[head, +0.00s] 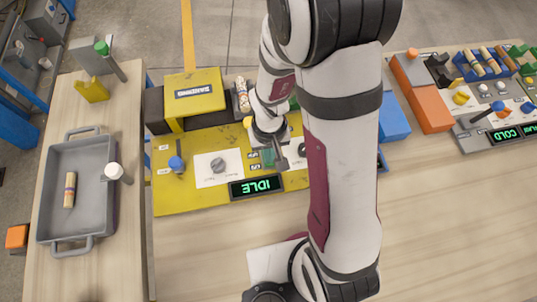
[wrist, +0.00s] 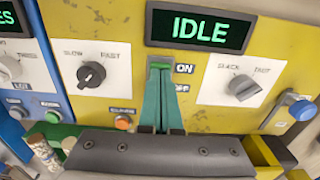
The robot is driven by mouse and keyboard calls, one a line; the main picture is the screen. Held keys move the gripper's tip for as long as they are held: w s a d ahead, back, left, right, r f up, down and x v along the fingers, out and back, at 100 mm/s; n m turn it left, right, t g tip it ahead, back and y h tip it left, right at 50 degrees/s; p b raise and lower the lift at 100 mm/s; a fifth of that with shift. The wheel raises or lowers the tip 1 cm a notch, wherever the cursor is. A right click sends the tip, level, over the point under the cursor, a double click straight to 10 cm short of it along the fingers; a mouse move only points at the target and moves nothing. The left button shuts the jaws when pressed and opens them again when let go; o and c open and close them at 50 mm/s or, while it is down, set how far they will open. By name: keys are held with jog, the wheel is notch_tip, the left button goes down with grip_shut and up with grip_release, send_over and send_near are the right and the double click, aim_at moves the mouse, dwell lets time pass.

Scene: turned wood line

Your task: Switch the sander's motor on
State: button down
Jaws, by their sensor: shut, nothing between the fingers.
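The sander's yellow control panel (head: 215,140) has a display (head: 256,186) reading IDLE, also lit green in the wrist view (wrist: 200,28). The motor switch (wrist: 160,68) sits below that display in the wrist view, beside ON and OFF labels. Only a small green part of it shows; the fingers hide the rest, and I cannot tell its exact position. My gripper (wrist: 162,80) is shut and empty, its teal fingers together right at the switch. Whether they touch it is unclear. In the head view my gripper (head: 268,157) is over the panel beside the labels.
A SLOW–FAST knob (wrist: 91,75) is left of the switch, a SLACK knob (wrist: 243,88) right. An orange button (wrist: 122,122) and a blue knob (wrist: 300,107) are close by. A grey tray (head: 50,195) holds a turned wood piece (head: 70,190). The front bench is largely clear.

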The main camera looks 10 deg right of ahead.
jog(key=shift+f, duration=0.2)
jog(key=shift+r, duration=3.55)
jog(key=s+r+m+y, duration=0.1)
jog(key=s+r+m, duration=0.4)
jog(key=s+r, duration=0.6)
jog(key=s, duration=0.3)
jog(key=shift+s+r+m+y, duration=0.25)
jog(key=shift+r+m+y, duration=0.05)
jog(key=shift+r+y, duration=0.1)
